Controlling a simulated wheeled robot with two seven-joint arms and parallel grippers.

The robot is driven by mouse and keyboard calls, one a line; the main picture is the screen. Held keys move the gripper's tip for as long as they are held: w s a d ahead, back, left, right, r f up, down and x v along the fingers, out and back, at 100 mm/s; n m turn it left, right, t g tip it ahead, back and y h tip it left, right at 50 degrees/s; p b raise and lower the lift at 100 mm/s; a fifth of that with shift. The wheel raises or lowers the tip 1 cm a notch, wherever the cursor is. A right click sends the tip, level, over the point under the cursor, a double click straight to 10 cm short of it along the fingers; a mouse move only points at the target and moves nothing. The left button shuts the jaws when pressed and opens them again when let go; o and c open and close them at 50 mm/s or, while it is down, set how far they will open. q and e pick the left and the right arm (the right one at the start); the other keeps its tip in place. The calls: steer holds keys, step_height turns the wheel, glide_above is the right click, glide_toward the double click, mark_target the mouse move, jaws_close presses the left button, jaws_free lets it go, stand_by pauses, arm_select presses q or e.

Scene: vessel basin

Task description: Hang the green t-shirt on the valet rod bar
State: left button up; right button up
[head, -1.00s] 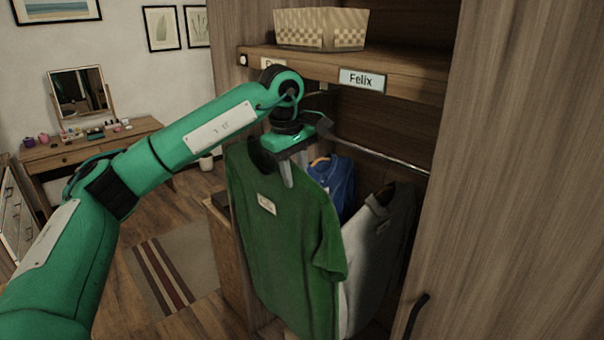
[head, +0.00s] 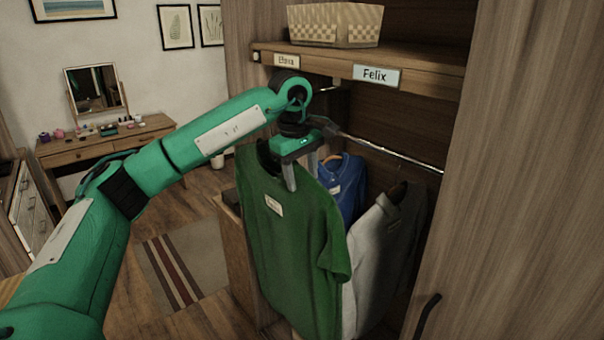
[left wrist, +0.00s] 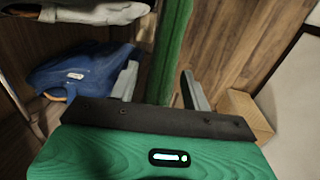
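The green t-shirt (head: 290,235), with a pale tag on its chest, hangs upright in the open wardrobe, left of the other clothes. My left gripper (head: 301,175) is at its neckline, fingers pointing down and spread apart. In the left wrist view the shirt (left wrist: 172,50) is a narrow green strip between the two fingers (left wrist: 160,88), with a gap on either side. The silver rod bar (head: 392,153) runs from behind my gripper to the right wall. The shirt's hanger hook is hidden, so I cannot tell whether it is on the bar. My right gripper is out of view.
A blue shirt (head: 346,187) and a grey-white shirt (head: 385,250) hang behind and to the right. The shelf above holds a woven basket (head: 335,25) and a "Felix" label (head: 377,76). A wooden panel (head: 520,180) closes off the right. Open floor lies left.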

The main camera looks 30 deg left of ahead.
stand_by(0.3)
arm_select(q)
steer(key=shift+r, duration=0.3)
steer(key=r+b, duration=0.1)
steer(key=r, duration=0.3)
steer(key=s+r+b, duration=0.1)
steer(key=r, duration=0.2)
steer(key=shift+a+b, duration=0.25)
steer(key=shift+b, duration=0.05)
steer(key=shift+s+a+r, duration=0.1)
steer(key=shift+s+r, duration=0.05)
steer(key=shift+r, duration=0.85)
steer(key=shift+s+a+r, duration=0.1)
steer(key=shift+s+r, duration=0.1)
steer(key=shift+r, duration=0.85)
steer(key=shift+s+r, duration=0.15)
steer(key=shift+r, duration=0.85)
